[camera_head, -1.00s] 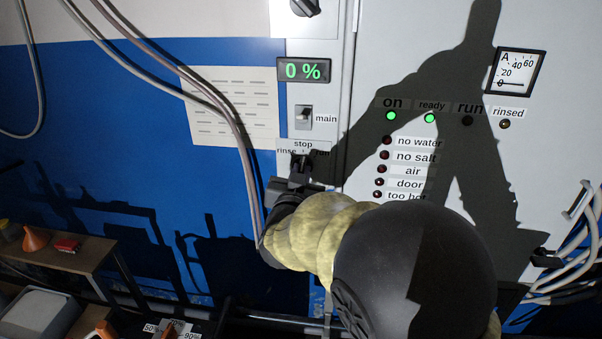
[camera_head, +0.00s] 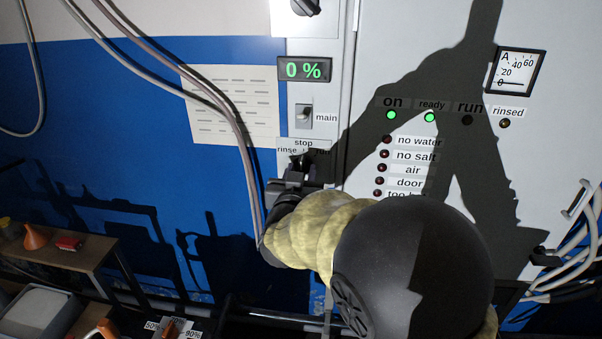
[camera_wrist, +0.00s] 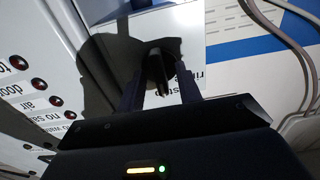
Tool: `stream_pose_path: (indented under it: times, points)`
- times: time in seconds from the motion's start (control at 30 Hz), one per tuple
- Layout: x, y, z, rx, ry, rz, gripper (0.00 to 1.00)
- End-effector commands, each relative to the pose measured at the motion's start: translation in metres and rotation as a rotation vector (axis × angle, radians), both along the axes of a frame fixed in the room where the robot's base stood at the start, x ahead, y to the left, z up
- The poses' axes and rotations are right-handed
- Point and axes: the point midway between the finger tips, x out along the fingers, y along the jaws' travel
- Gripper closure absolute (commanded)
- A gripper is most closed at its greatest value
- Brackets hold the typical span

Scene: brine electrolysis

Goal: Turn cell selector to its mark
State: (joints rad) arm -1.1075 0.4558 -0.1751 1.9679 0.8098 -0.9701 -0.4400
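The cell selector (camera_head: 303,158) is a small black knob on the grey panel, below its stop label and between rinse and run. My gripper (camera_head: 298,172) is right at it and hides much of it in the head view. In the wrist view the dark selector knob (camera_wrist: 157,66) stands between the two fingers of my gripper (camera_wrist: 160,92). The fingers are apart, with a gap visible on both sides of the knob. The knob's exact angle is hard to tell in the shadow.
Above the selector are the main switch (camera_head: 304,115) and a display (camera_head: 304,69) reading 0 %. The on lamp (camera_head: 391,116) and ready lamp (camera_head: 429,117) are green; the run lamp (camera_head: 467,120) is dark. Grey cables (camera_head: 240,130) hang close to the left of my gripper.

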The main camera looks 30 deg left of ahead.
Motion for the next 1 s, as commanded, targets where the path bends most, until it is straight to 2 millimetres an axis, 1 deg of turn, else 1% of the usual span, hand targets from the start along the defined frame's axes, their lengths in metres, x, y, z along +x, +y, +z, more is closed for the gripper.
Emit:
stream_pose_path:
  times: [0.23,0.37,0.47,0.57,1.0]
  points:
    - [-0.002,0.0,0.0,0.001,-0.001,0.0,0.65]
    - [-0.011,-0.003,-0.001,0.003,-0.001,0.001,0.65]
    - [-0.024,-0.007,-0.003,0.003,0.0,0.003,0.65]
    - [-0.041,-0.012,-0.003,0.004,-0.001,0.003,0.65]
    - [-0.125,-0.039,-0.003,0.003,-0.001,0.004,0.65]
